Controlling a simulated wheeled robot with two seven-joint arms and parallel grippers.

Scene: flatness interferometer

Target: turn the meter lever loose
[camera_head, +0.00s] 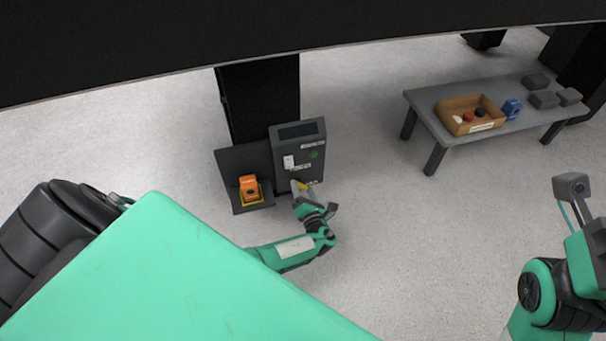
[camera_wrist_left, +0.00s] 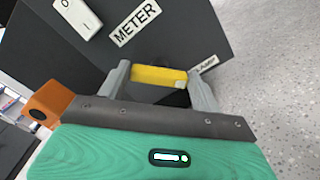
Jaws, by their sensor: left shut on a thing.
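The meter (camera_head: 297,145) is a dark grey box with a dark screen, a green round spot and a white switch. Its METER label (camera_wrist_left: 136,23) shows in the left wrist view. A yellow lever (camera_wrist_left: 158,77) sits low on its front, beside a partly hidden label that seems to read CLAMP. My left gripper (camera_head: 301,187) is at the meter's lower front. In the left wrist view its two grey fingers (camera_wrist_left: 160,84) stand at either end of the yellow lever, shut on it. My right arm (camera_head: 560,280) is at the right edge; its fingers cannot be made out.
An orange block (camera_head: 250,189) sits left of the meter and also shows in the left wrist view (camera_wrist_left: 48,107). A grey table (camera_head: 425,103) at right holds a wooden tray (camera_head: 448,119), a blue object (camera_head: 511,110) and dark blocks (camera_head: 544,99). Floor between is clear.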

